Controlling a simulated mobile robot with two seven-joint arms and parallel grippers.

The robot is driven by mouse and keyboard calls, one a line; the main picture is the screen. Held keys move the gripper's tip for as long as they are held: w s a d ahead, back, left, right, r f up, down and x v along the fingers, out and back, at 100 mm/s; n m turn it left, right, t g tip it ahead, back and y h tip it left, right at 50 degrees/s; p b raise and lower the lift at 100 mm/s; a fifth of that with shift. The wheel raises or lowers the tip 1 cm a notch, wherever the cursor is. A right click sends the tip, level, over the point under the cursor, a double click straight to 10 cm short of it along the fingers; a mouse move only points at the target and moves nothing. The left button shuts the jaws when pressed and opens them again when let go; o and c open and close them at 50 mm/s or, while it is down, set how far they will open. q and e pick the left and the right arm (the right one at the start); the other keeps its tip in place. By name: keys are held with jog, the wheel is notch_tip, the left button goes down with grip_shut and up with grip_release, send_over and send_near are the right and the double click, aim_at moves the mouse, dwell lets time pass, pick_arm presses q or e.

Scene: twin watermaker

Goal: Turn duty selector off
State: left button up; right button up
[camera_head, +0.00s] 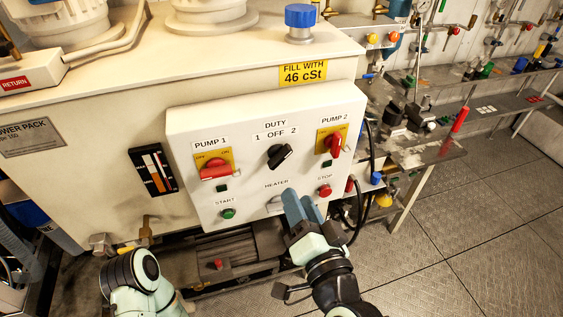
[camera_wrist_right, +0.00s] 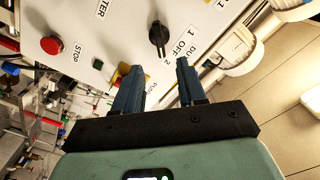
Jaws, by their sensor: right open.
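The duty selector (camera_head: 279,156) is a black knob on the white control panel, under the label "DUTY 1 OFF 2". In the head view it is tilted, its upper end towards the "2" side. My right gripper (camera_head: 302,198) is in front of the panel's lower part, below and right of the knob in the picture, and partly covers the heater area. In the right wrist view the right gripper (camera_wrist_right: 158,68) is open and empty. The knob (camera_wrist_right: 158,38) shows beyond the gap between its fingertips, apart from both. My left gripper is not seen.
The pump 1 switch (camera_head: 214,170) and pump 2 switch (camera_head: 333,142) are red knobs on yellow plates, either side of the selector. The green start button (camera_head: 228,213) and red stop button (camera_head: 325,190) are lower. A black cable (camera_head: 366,190) hangs at the panel's right.

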aim_at(281, 161)
jog(key=p+x, duration=0.1)
jog(key=x, duration=1)
jog(key=shift+w+f+p, duration=0.1)
jog(key=shift+w+p, duration=0.2)
jog(key=shift+w, duration=0.05)
jog(key=shift+c, duration=0.3)
jog(key=shift+s, duration=0.1)
grip_shut()
